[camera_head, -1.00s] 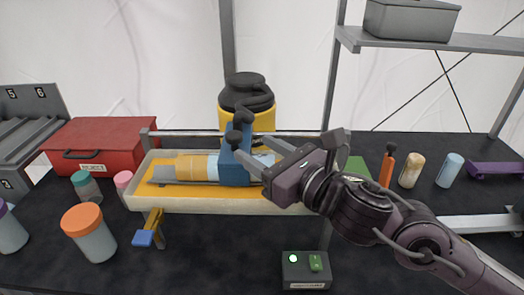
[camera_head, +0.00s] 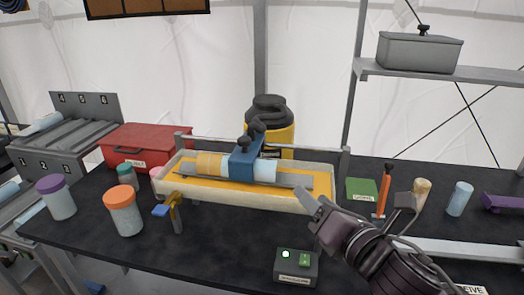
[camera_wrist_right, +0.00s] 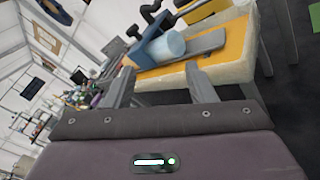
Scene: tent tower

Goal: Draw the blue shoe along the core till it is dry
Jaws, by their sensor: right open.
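The blue shoe (camera_head: 243,162) sits around the middle of the core, with a dark knob on top. The core lies lengthwise in a cream tray (camera_head: 240,194) with a yellow bed. It shows tan (camera_head: 210,164) left of the shoe and pale blue (camera_head: 265,171) right of it. My right gripper (camera_head: 355,205) is open and empty at the tray's front right, apart from the shoe. In the right wrist view, the open fingers (camera_wrist_right: 162,84) point toward the pale blue core end (camera_wrist_right: 167,46) and the shoe (camera_wrist_right: 146,30). My left gripper is not in view.
A yellow canister (camera_head: 281,137) with a black hose stands behind the tray. A control box (camera_head: 296,268) is in front.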

